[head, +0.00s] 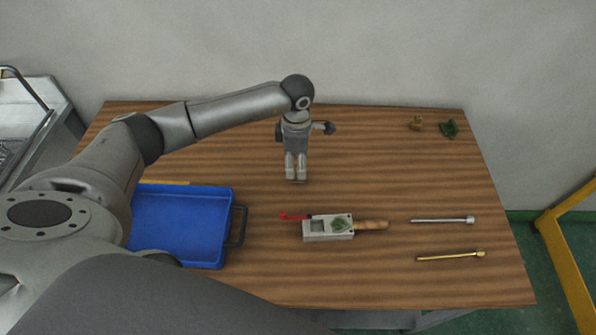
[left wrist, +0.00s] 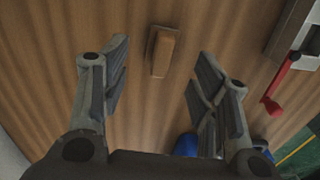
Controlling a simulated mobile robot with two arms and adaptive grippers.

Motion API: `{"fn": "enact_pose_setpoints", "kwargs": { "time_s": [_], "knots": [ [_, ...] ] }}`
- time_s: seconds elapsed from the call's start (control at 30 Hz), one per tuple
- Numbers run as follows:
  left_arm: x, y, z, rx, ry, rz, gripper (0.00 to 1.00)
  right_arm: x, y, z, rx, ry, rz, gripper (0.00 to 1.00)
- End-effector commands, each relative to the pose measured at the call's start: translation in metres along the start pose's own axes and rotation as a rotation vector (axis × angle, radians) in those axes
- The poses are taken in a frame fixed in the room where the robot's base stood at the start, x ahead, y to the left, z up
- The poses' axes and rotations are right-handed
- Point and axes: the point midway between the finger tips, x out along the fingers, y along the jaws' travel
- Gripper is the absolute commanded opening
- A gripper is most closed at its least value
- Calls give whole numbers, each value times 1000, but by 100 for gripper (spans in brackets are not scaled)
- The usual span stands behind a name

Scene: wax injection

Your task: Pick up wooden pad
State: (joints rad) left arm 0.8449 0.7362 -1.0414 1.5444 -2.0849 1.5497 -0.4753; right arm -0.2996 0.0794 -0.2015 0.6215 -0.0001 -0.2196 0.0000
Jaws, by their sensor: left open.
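The wooden pad (left wrist: 164,52) is a small orange-brown block lying on the wooden table. In the left wrist view it is at the upper middle, in the gap between my fingers and beyond their tips. My left gripper (head: 296,179) points down over the middle of the table in the head view. Its two fingers are spread apart with nothing between them, and no contact with the pad shows. In the head view I cannot make out the pad; my gripper seems to hide it. My right gripper is not in view.
A blue tray (head: 181,220) stands at the left of the table (head: 375,275). A metal mold with a red handle (head: 328,228) lies nearer than the gripper. Two rods (head: 442,220) lie at right. Small brass (head: 416,124) and green (head: 449,129) pieces are at back right.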

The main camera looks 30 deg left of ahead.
Motion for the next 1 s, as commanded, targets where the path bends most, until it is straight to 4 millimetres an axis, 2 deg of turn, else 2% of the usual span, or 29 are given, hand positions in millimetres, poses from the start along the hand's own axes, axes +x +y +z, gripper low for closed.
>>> {"fn": "enact_pose_setpoints", "kwargs": {
  "time_s": [0.13, 0.3, 0.6, 0.93, 1.0],
  "knots": [
    [17, -3, 2, -1, 3, -6, 55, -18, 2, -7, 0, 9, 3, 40],
    [39, -2, 2, -1, 1, -3, 55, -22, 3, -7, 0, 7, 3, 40],
    [45, -1, 2, 0, 1, 0, 55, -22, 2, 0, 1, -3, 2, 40],
    [44, -1, 2, 0, 1, 0, 14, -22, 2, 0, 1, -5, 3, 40],
    [44, -1, 2, 0, 1, 0, 12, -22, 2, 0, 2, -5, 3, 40]
  ]
}}
